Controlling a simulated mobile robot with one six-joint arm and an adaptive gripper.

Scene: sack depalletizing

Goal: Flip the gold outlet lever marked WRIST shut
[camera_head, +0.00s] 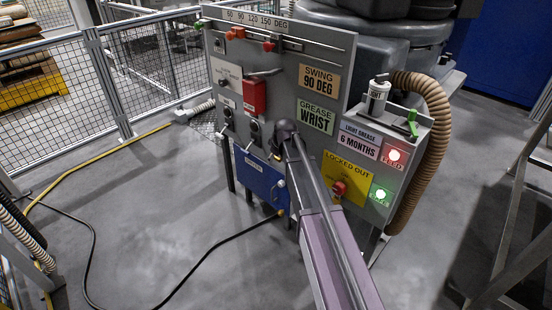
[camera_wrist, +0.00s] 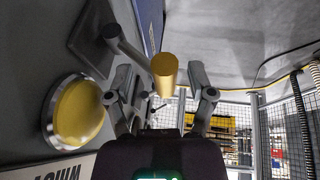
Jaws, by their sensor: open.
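In the wrist view, a gold cylindrical knob (camera_wrist: 164,72) sits on the end of a grey lever arm (camera_wrist: 126,46) that comes from a square mount on the panel. My gripper (camera_wrist: 160,78) is open, its two fingers on either side of the knob in the picture. I cannot tell whether either finger touches it. A round gold disc (camera_wrist: 78,112) is on the panel left of the gripper, above a partly cut-off label (camera_wrist: 62,168). In the head view, the GREASE WRIST sign (camera_head: 315,117) shows on the panel, and my arm and wrist hide most of the lever.
The grey panel (camera_head: 225,70) also carries a red box (camera_head: 254,96), a yellow LOCKED OUT plate (camera_head: 345,172) with a red knob, and lit red and green lamps. A black cable crosses the floor to the left.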

